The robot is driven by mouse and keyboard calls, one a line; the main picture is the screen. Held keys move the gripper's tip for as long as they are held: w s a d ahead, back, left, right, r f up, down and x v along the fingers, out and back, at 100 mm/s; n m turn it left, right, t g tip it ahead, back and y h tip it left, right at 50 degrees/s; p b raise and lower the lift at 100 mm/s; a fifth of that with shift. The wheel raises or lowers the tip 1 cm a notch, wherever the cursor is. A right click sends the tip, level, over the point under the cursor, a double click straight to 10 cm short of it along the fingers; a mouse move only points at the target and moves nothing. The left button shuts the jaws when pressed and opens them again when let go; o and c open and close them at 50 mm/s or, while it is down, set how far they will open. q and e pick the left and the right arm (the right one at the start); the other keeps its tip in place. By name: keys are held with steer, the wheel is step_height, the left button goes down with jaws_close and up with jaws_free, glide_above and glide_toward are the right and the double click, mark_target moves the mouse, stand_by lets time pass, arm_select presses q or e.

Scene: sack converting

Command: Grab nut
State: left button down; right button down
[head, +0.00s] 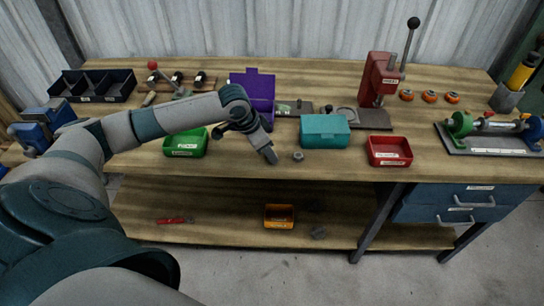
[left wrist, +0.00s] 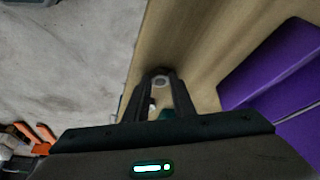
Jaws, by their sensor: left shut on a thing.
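A small grey nut (head: 298,156) shows in the head view near the front edge of the wooden bench, just right of my left fingertips. My left gripper (head: 271,157) reaches down to the bench top there, between the green bin and the teal bin. In the left wrist view, a grey ring-shaped nut (left wrist: 161,82) sits between the tips of my left gripper (left wrist: 160,76), which is shut on it. I cannot tell whether both views show the same nut. My right gripper is not in view.
A green bin (head: 186,143) stands left of the gripper, a teal bin (head: 325,131) and a red bin (head: 389,151) to the right. A purple bin (head: 262,88) is behind, also in the left wrist view (left wrist: 275,85). A red press (head: 378,80) stands farther back.

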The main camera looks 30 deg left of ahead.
arm_select(q)
steer(key=shift+r, duration=0.2)
